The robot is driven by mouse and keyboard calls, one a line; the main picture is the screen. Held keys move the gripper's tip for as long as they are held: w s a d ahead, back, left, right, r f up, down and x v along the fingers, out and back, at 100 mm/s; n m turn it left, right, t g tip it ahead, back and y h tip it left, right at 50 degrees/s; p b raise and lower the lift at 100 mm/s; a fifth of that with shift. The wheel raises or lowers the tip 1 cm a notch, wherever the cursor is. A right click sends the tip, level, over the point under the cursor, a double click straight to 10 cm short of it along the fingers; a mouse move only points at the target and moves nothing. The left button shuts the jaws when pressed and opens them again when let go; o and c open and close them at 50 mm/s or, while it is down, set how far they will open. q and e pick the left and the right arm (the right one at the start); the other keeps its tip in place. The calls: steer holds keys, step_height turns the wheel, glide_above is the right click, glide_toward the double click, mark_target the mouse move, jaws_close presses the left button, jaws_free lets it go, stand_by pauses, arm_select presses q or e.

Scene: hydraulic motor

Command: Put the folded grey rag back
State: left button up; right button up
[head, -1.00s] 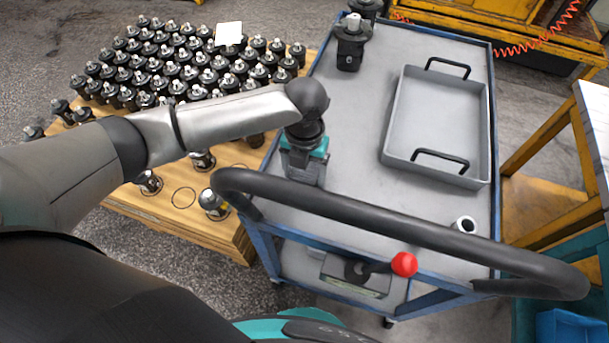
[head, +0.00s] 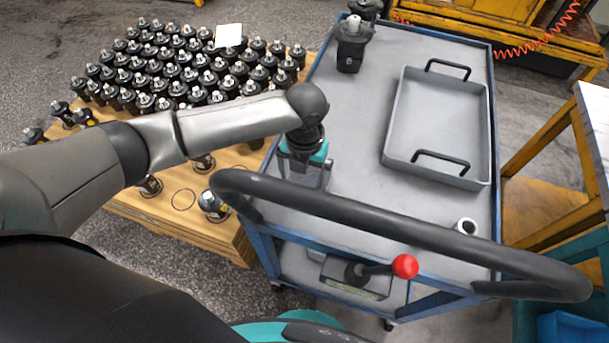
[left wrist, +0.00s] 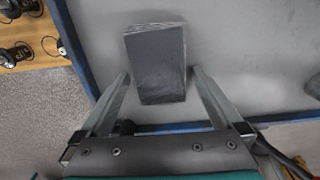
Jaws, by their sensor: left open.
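The folded grey rag (left wrist: 156,50) is a dark grey rectangular bundle on the cart's grey top, near the blue edge in the left wrist view. My left gripper (left wrist: 160,76) is open, with one finger on each side of the rag's near half. Gaps show between rag and fingers; the tips' height above the top is hard to tell. In the head view my left gripper (head: 304,172) points down over the cart's near left corner, and my wrist largely hides the rag. My right gripper is not in view.
A wooden pallet (head: 200,225) with many motors stands left.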

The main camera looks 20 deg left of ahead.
mark_target(304, 179)
arm_select(q)
step_height(304, 179, up, 12)
steer(key=p, duration=0.2)
steer(key=shift+p, duration=0.3)
